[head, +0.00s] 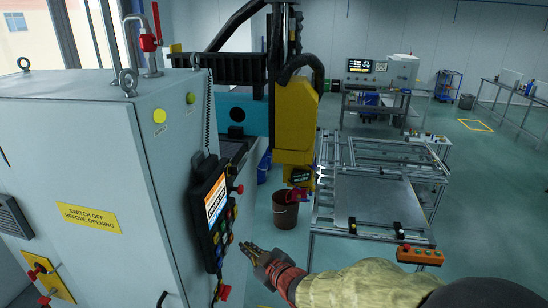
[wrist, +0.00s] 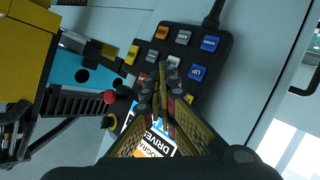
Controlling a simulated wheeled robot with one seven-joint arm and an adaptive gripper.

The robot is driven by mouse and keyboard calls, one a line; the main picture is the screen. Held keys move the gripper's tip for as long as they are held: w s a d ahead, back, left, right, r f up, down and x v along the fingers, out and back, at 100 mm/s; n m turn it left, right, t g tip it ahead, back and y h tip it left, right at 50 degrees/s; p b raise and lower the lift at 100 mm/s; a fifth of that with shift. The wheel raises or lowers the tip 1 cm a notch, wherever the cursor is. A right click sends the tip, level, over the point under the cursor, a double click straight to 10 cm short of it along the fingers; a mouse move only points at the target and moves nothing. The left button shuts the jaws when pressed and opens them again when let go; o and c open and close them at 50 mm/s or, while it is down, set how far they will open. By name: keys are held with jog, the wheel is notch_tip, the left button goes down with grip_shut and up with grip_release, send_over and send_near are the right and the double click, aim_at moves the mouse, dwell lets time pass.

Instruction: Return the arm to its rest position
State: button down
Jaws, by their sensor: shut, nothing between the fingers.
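My gripper (head: 250,249) is shut and empty, its dark fingers together. In the head view it reaches in from the lower right, just right of the control panel (head: 215,208) on the grey cabinet. My arm, in a pale yellow sleeve (head: 365,285), stretches behind it. In the wrist view the fingertips (wrist: 166,72) lie in front of the panel's keypad (wrist: 222,50), near its grey and blue buttons. I cannot tell whether they touch it. The fingers partly cover the panel's screen (wrist: 152,142).
The grey cabinet (head: 75,150) fills the left side, with red knobs sticking out near the panel. A yellow machine head (head: 295,115) hangs behind, with a brown bucket (head: 285,212) below. A metal frame table (head: 375,205) stands right. Open floor lies further right.

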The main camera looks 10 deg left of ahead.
jog(key=s+d+f+m+g+h, duration=0.35)
jog(key=s+d+f+h, duration=0.25)
jog(key=d+f, duration=0.45)
jog(key=s+d+r+m+g+h+b, duration=0.1)
jog(key=s+d+r+m+h+b, duration=0.2)
jog(key=s+d+m+b, duration=0.7)
jog(key=s+d+b, duration=0.7)
jog(key=s+d, duration=0.6)
jog(key=shift+s+d+h, duration=0.3)
jog(key=shift+d, duration=0.05)
jog(key=shift+a+g, duration=0.1)
jog(key=shift+g, duration=0.15)
